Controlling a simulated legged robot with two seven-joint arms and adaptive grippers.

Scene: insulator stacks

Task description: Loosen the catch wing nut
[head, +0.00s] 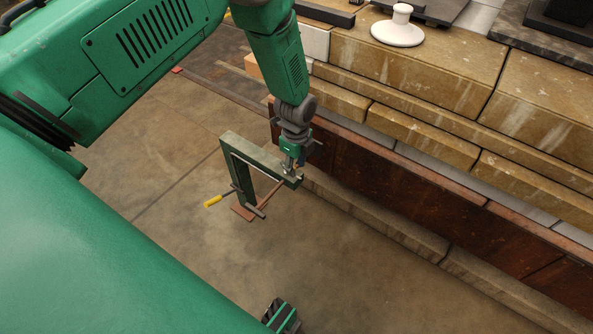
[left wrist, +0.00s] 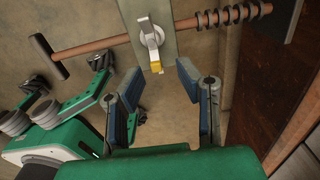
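In the left wrist view, a pale metal fitting with a yellow tip (left wrist: 151,42) sits on a grey-green post (left wrist: 185,42). It may be the catch wing nut, but I cannot tell for sure. A copper-coloured rod (left wrist: 105,41) crosses behind it, with a dark crossbar at its left end and a coil at its right. My left gripper (left wrist: 160,76) is open and empty, its blue-padded fingers just below the fitting and apart from it. In the head view, the left gripper (head: 292,165) is at the right end of a green angled frame (head: 238,182); its fingers are too small to judge there.
A yellow-handled lever (head: 213,201) sticks out left of the frame. A stone ledge with a rust-brown face (head: 440,205) runs along the right. A white insulator disc (head: 398,30) stands on top of it. The concrete floor (head: 150,160) is mostly clear.

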